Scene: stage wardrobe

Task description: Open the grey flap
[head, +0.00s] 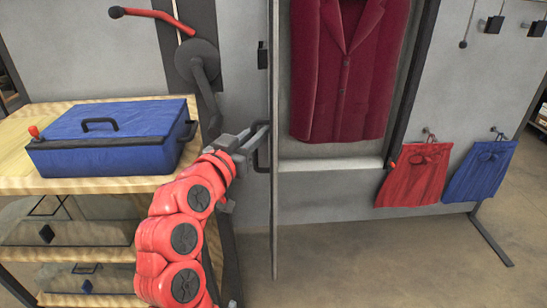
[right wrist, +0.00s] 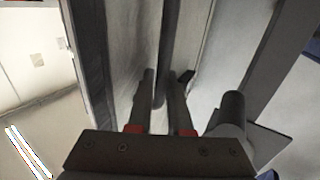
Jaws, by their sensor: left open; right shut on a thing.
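The grey flap (head: 246,60) is a tall flat panel on the left of an opening where a dark red jacket (head: 345,75) hangs. It stands swung outward, with its free edge almost end-on to the head camera. A dark bar handle (head: 261,155) sits on its outer face near that edge. My right gripper (head: 258,133), at the end of the red arm, is shut on this handle. In the right wrist view, my right gripper's fingers (right wrist: 158,92) stand on either side of a dark bar (right wrist: 166,45). My left gripper is not in view.
A blue lidded box (head: 110,135) stands on a wooden table (head: 15,165) at the left. A crank with a red lever (head: 160,16) is above it. Red (head: 415,175) and blue (head: 480,170) garments hang at the right. The floor (head: 380,260) below them looks clear.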

